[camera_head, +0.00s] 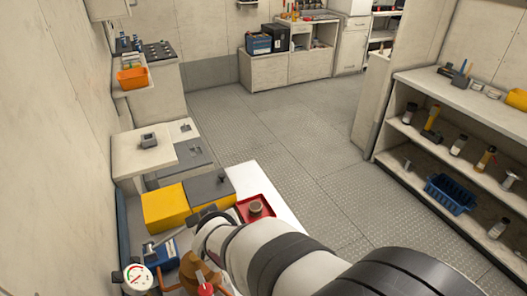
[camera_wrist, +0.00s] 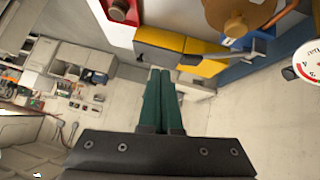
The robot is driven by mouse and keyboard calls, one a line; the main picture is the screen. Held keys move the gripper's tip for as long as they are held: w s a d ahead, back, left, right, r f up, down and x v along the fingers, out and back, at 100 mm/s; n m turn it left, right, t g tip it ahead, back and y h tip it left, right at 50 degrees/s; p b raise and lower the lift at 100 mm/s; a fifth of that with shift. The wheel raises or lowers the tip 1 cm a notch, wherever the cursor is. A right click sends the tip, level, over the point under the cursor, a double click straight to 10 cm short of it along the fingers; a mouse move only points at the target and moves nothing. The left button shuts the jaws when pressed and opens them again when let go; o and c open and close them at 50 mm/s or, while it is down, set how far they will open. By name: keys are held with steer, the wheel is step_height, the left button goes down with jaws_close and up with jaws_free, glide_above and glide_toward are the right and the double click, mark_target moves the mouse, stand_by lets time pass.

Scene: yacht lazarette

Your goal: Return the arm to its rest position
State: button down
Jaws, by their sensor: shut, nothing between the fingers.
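My arm (camera_head: 285,258) reaches in from the lower right of the head view, out over the near bench, and hides part of it. In the wrist view my gripper (camera_wrist: 160,72) shows as two dark green fingers lying together, with nothing between them. The fingers point toward the yellow and grey boxes, and no contact with them shows. In the head view the fingers cannot be clearly made out beside the arm's end.
Near the arm's end are a yellow box (camera_head: 165,207), a grey-topped box (camera_head: 209,188), a red tray (camera_head: 243,209), a blue device (camera_head: 160,253) and a pressure gauge (camera_head: 138,277). A stocked shelf (camera_head: 405,170) stands right. The grey floor (camera_head: 290,130) between is clear.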

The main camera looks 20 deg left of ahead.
stand_by(0.4)
steer(key=s+d+r+m+g, duration=0.2)
steer(key=d+m, duration=0.1)
steer(key=d, duration=0.4)
steer(key=s+d+r+m+g, duration=0.1)
steer(key=s+d+r+m, duration=0.15)
steer(key=d, duration=0.45)
steer(key=s+d+f+m+g+h, duration=0.1)
steer(key=s+d+m+g+h, duration=0.2)
steer(key=s+d+m, duration=0.7)
steer(key=s+d+g, duration=0.1)
steer(key=s+d, duration=0.5)
steer(key=shift+s+d+f+g, duration=0.2)
steer(key=shift+d+g, duration=0.05)
steer(key=shift+g, duration=0.15)
